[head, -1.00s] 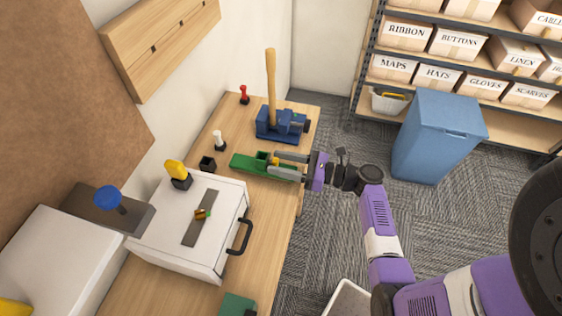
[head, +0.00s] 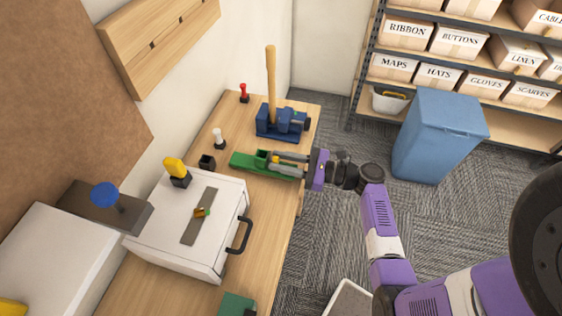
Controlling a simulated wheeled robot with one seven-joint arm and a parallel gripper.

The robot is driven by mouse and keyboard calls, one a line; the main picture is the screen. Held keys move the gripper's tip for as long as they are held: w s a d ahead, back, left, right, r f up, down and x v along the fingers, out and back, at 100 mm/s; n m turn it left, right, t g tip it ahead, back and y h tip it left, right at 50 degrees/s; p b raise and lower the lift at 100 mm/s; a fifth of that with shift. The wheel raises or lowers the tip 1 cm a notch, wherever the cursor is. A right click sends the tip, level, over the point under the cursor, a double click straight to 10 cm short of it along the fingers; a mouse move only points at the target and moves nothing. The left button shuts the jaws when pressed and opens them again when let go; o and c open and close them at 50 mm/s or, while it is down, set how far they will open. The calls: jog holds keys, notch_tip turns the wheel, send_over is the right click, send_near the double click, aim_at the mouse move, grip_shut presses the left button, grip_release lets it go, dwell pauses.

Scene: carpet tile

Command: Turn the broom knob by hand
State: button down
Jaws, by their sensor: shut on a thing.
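A blue stand (head: 274,124) on the bench holds an upright wooden handle (head: 271,80), which looks like a broom handle. A dark round knob (head: 307,124) shows at the stand's right side. My gripper (head: 275,162) is in front of the stand, apart from it, at a long green fixture (head: 243,161). Its grey fingers are shut on a small yellow part (head: 277,158) at the fixture's right half. The fingers largely hide this part, so I cannot tell its full shape.
A white box (head: 187,238) with a black handle stands nearer on the bench. A small black cup (head: 207,162), a white peg (head: 219,139) and a red peg (head: 244,93) stand along the wall. A blue bin (head: 437,137) stands on the carpet at right.

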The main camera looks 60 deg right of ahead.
jog(key=shift+n+b, duration=0.6)
jog(key=shift+n, duration=1)
jog(key=c, duration=1.2)
grip_release()
jog(key=shift+o, duration=0.2)
jog(key=shift+s, duration=0.1)
jog(key=b+v, duration=0.1)
jog(key=v, duration=0.6)
jog(key=shift+s, duration=0.3)
jog(key=shift+o, duration=0.2)
jog(key=shift+d, duration=0.1)
